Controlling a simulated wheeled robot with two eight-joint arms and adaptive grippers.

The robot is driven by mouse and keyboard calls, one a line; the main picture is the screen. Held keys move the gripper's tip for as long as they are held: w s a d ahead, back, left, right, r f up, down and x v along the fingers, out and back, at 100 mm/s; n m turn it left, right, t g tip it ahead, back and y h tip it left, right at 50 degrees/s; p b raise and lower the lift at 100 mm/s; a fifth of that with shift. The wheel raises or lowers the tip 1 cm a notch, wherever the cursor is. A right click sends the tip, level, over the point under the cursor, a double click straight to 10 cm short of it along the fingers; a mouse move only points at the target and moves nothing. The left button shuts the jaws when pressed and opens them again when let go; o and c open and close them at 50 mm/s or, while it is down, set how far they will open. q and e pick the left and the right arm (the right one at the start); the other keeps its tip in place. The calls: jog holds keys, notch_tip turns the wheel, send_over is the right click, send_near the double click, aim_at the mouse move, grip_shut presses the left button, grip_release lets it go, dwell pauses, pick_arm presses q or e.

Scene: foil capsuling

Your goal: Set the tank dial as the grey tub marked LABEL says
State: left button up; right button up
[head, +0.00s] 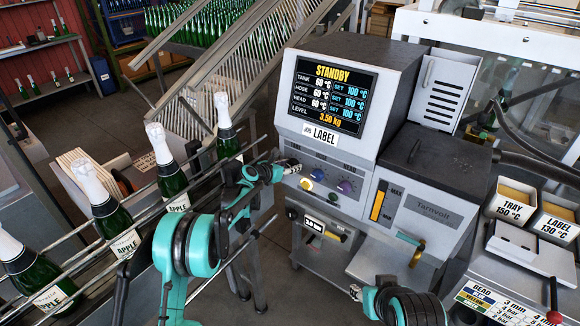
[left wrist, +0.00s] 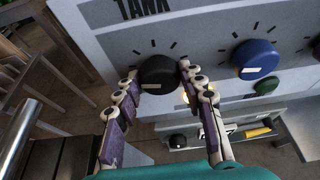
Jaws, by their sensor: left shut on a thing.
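The black tank dial (left wrist: 158,72) sits under the word TANK in the left wrist view, its white mark low on its face. My left gripper (left wrist: 155,78) is shut on it, one finger on each side; in the head view this gripper (head: 287,168) largely hides the dial. The grey tub marked LABEL (head: 556,226) is at the far right and reads 130 °C. The machine's screen (head: 331,95) says STANDBY, with TANK 60 °C and SET 100 °C. My right gripper (head: 357,292) is low in the middle; its jaws are unclear.
A blue dial (left wrist: 255,58), a purple dial (head: 346,187) and a green button (left wrist: 265,86) are close to the tank dial. The tub marked TRAY (head: 511,205) reads 150 °C. Foil-topped bottles (head: 170,165) stand along the railed conveyor at left. A JOB LABEL plate is under the screen.

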pick_arm(q)
jog(key=shift+s+d+f+m+t+y+b, duration=0.1)
jog(key=shift+m+t+y+b, duration=0.15)
jog(key=shift+m+t+y, duration=0.65)
jog(key=shift+s+d+m+t+y+b, duration=0.1)
jog(key=shift+m+t+y+b, duration=0.15)
jog(key=shift+m, duration=1.25)
jog(key=o, duration=1.2)
jog(key=shift+c, duration=0.2)
jog(key=v, duration=1.2)
